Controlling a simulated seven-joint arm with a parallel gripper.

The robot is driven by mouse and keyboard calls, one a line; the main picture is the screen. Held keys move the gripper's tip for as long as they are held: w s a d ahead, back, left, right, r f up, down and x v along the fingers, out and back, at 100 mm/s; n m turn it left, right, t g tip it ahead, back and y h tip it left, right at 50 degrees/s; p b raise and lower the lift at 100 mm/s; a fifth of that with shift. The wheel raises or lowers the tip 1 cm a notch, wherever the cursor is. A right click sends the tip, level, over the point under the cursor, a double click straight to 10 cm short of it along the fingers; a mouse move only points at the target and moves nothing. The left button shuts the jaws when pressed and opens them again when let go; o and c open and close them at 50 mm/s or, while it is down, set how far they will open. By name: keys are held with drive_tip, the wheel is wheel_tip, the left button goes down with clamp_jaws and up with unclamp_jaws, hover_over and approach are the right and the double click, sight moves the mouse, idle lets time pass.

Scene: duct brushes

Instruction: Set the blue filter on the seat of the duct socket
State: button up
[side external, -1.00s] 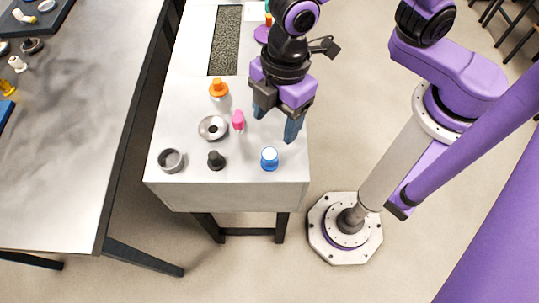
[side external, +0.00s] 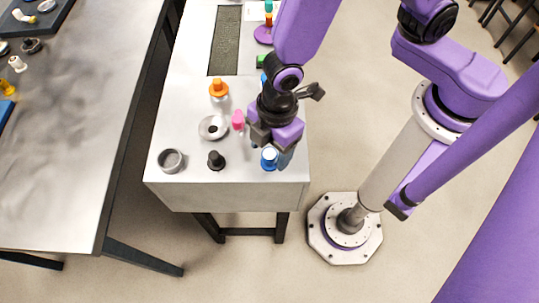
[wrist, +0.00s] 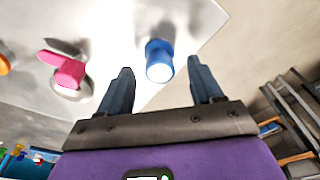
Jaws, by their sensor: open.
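The blue filter (side external: 269,158), a short blue cylinder with a white top, stands upright near the front right corner of the white table. In the wrist view the filter (wrist: 159,60) shows between my two fingertips, with gaps on both sides. My gripper (side external: 271,150) is open and low over it, not closed on it. One finger partly covers the filter's right side in the side view. A grey open ring (side external: 171,160) stands at the front left, and a silver disc with a dark hole (side external: 213,128) lies behind it. I cannot tell for sure which is the duct socket.
A pink piece (side external: 238,120) stands close left of my gripper. A black knob (side external: 216,160) stands between the grey ring and the filter. An orange-topped piece (side external: 218,90) is farther back. The table's front and right edges are close to the filter.

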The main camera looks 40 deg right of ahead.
drive_tip(key=shift+f, duration=0.4)
clamp_jaws()
drive_tip(key=shift+r, duration=0.1)
drive_tip(key=shift+a+r, duration=0.1)
drive_tip(key=shift+r, duration=0.55)
drive_tip(key=s+d+r, duration=0.8)
drive_tip(key=d+r, duration=0.3)
drive_tip(key=shift+d+r, duration=0.2)
drive_tip(key=shift+r, duration=0.1)
